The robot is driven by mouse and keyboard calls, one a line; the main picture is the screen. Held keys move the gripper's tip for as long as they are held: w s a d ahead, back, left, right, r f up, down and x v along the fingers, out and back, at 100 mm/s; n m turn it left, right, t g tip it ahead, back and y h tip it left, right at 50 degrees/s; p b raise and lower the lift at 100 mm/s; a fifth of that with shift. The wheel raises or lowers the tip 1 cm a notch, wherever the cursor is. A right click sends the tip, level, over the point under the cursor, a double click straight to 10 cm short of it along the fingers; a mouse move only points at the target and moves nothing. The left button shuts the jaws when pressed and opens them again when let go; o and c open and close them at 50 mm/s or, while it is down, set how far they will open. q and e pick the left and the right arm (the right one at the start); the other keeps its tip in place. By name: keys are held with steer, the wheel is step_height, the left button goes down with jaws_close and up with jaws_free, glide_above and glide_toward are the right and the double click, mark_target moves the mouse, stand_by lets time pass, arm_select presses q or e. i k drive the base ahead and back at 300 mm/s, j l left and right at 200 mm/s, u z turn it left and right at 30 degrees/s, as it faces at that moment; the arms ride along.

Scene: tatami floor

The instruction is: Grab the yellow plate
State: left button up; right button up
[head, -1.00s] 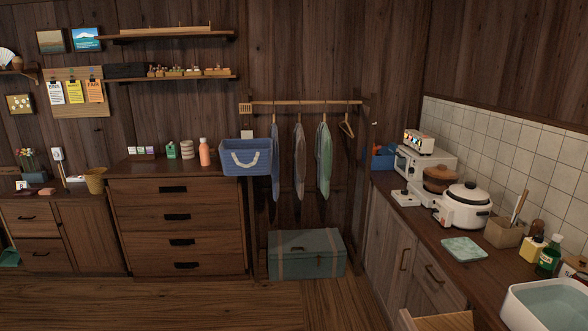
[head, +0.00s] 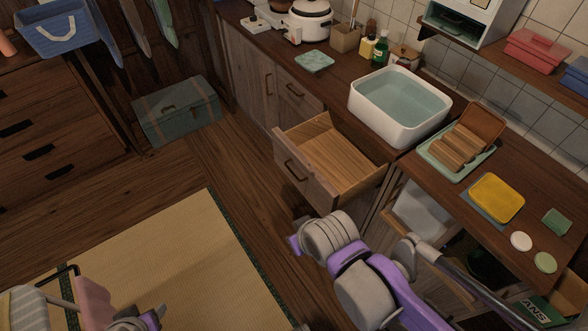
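The yellow plate (head: 497,198) is a rounded yellow square in the head view. It lies on a blue-grey piece on the dark wooden counter (head: 545,203), right of the white basin. My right arm, purple and grey, rises from the bottom of the view, to the left of and below the plate. Its gripper cannot be made out clearly. Part of my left arm shows at the bottom left edge, and its gripper is not seen.
A white basin (head: 401,107) and a green tray (head: 433,156) with a wooden rack sit left of the plate. A small green block (head: 556,221) and round discs lie to its right. A shelf overhangs the counter's back.

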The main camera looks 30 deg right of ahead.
mark_target(498, 200)
steer(key=z, duration=2.8)
steer(key=i+u, duration=0.35)
steer(key=u, duration=0.15)
steer(key=i+l+u, duration=0.25)
steer(key=u, duration=0.25)
steer(key=i, duration=0.1)
